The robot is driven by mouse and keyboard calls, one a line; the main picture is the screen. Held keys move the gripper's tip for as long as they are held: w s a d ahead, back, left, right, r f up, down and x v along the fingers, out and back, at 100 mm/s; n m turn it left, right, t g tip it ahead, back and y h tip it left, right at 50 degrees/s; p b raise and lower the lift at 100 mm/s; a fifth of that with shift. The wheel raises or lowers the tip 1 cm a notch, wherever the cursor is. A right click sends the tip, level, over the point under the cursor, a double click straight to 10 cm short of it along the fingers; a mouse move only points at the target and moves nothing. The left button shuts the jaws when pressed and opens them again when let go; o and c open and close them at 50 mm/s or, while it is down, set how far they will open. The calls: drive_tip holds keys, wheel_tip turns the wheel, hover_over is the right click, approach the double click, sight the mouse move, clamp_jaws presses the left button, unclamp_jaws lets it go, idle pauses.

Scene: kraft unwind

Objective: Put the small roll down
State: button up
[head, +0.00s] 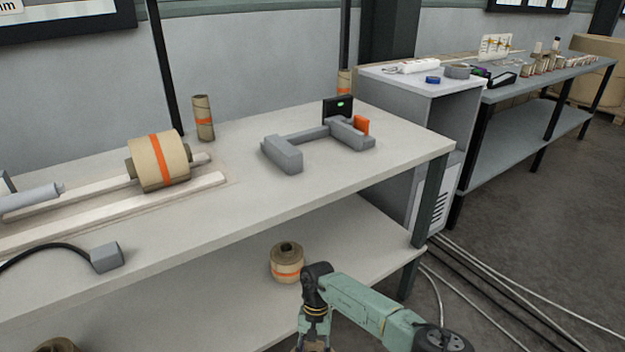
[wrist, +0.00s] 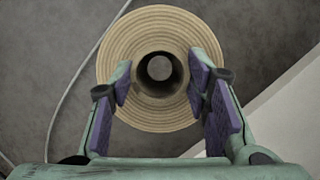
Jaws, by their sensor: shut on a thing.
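A tan wound roll (wrist: 160,24) fills the upper middle of the wrist view, seen end-on, with a dark hollow core. My gripper (wrist: 160,76) is shut on this roll, its purple-padded fingers on either side of the core. In the head view my arm reaches in at the bottom, and the gripper is mostly cut off by the lower edge. In the wrist view, grey floor shows behind the held roll, with a pale flat edge at lower right.
Another small orange-banded roll (head: 287,264) stands on the lower shelf (head: 235,290), just left of my arm. The upper bench (head: 330,185) bears a larger banded roll (head: 160,160), an upright narrow roll (head: 203,118) and a grey fixture (head: 282,155). Cables (head: 500,285) cross the floor.

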drive_tip(key=shift+s+f+n+h, duration=0.15)
drive_tip(key=shift+s+f+n, duration=0.2)
drive_tip(key=shift+f, duration=0.25)
drive_tip(key=shift+s+f+n+h, duration=0.15)
drive_tip(key=shift+s+f+n, duration=0.2)
drive_tip(key=shift+f, duration=0.25)
